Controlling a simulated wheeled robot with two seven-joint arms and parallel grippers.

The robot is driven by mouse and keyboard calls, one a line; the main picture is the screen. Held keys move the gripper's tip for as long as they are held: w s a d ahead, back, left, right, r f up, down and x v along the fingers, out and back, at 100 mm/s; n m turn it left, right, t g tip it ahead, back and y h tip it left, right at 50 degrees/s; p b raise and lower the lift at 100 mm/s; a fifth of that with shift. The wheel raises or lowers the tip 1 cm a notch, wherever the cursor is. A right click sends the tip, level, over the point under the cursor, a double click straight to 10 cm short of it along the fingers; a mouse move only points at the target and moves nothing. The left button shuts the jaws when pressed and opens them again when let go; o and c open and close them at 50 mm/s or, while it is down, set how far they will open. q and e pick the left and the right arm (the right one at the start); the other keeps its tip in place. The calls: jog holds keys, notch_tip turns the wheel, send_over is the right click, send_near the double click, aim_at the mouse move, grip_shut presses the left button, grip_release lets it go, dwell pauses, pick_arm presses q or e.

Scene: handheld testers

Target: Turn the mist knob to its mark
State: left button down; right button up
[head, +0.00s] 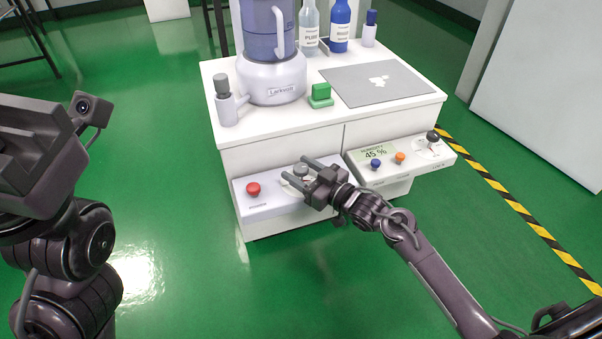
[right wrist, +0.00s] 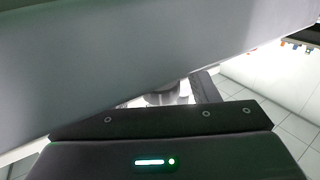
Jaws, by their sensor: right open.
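A grey knob (head: 301,170) sits on the left front panel (head: 268,207) of the white cabinet. Its label and mark are hidden or too small to read. My right gripper (head: 293,168) is open, its two fingers reaching in on either side of this knob; I cannot tell if they touch it. In the right wrist view, a grey round shape (right wrist: 168,97), probably the knob, is partly hidden beyond the dark gripper body. A second, dark knob (head: 433,136) stands on the right panel. My left arm is at the left edge; its fingers do not show.
A red button (head: 253,189) is left of the grey knob. A blender-like machine (head: 272,80) and bottles stand on top.

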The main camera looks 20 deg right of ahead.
jog(key=c, duration=0.9)
jog(key=shift+w+r+n+g+y, duration=0.1)
jog(key=shift+r+n+g+y, duration=0.05)
jog(key=shift+n+g+y, duration=0.65)
jog(key=shift+c, duration=0.2)
jog(key=shift+n+g+y, duration=0.4)
jog(key=shift+n+y, duration=0.2)
jog(key=shift+y, duration=0.2)
jog(key=shift+g, duration=0.3)
jog(key=o, duration=0.9)
jog(key=shift+o, duration=0.2)
